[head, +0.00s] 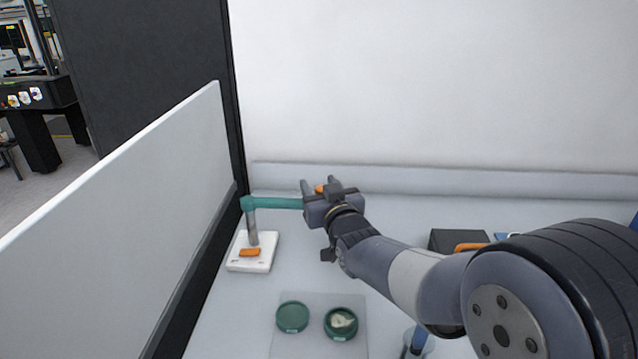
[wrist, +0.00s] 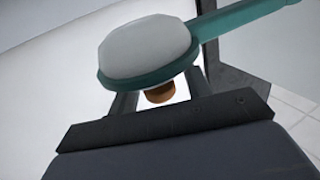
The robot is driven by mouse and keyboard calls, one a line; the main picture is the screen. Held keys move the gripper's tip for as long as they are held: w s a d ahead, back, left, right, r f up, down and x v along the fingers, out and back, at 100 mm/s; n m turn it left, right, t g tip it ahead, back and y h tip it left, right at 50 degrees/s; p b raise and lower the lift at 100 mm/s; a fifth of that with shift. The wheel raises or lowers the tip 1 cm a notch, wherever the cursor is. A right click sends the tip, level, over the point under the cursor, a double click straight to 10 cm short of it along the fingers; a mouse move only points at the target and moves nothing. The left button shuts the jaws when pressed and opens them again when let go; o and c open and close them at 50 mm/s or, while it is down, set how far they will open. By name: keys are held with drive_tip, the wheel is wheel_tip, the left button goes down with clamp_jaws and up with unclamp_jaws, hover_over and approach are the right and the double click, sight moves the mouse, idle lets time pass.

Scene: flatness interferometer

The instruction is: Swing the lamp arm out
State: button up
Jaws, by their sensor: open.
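The lamp stands at the left of the bench in the head view. It has a white base (head: 252,263) with an orange piece (head: 250,252) on it, a short metal post, and a green arm (head: 280,203) reaching right to my gripper. My gripper (head: 320,184) is open at the arm's free end, its fingers on either side of a small orange knob. In the wrist view the round lamp head (wrist: 148,48), white with a green rim, lies across the fingers, and the orange knob (wrist: 159,93) shows between them. Whether the fingers touch the knob is unclear.
Two round green dishes (head: 292,317) (head: 341,323) sit on a pale mat at the front. A dark box (head: 457,239) stands to the right, partly behind my arm. A grey partition (head: 130,200) bounds the left side, and a white wall stands behind.

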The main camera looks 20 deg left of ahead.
drive_tip(key=shift+w+a, duration=0.25)
drive_tip(key=shift+w, duration=0.05)
clamp_jaws()
idle(0.5)
